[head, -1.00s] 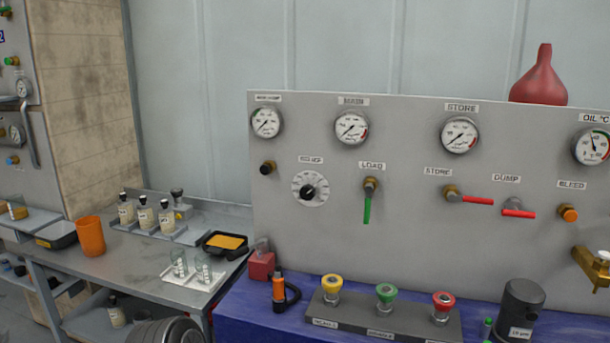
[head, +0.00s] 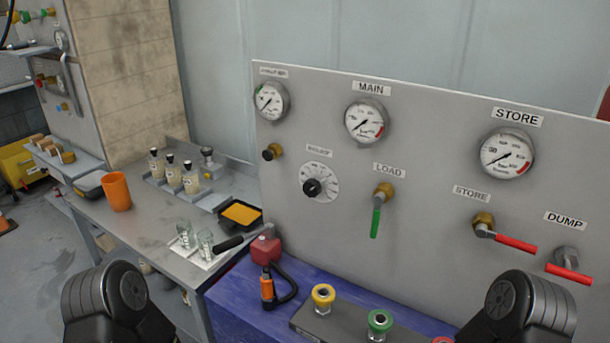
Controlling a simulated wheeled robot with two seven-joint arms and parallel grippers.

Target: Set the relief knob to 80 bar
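The relief knob (head: 312,187) is a small black knob on a white round dial (head: 331,180) on the grey panel, under a small label that reads roughly RELIEF. The dial's numbers are too small to read, so I cannot tell its setting. Two dark rounded parts of my arms show at the bottom left and bottom right of the head view. Neither gripper's fingers can be seen, and nothing touches the knob.
Beside the dial are a black-knobbed brass fitting (head: 272,152) and the green LOAD lever (head: 375,222). Gauges (head: 367,122) sit above. Red levers (head: 516,243) are to the right. Below, the blue bench (head: 240,310) holds a red container (head: 265,250), an orange-handled tool (head: 267,288) and coloured caps (head: 323,295).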

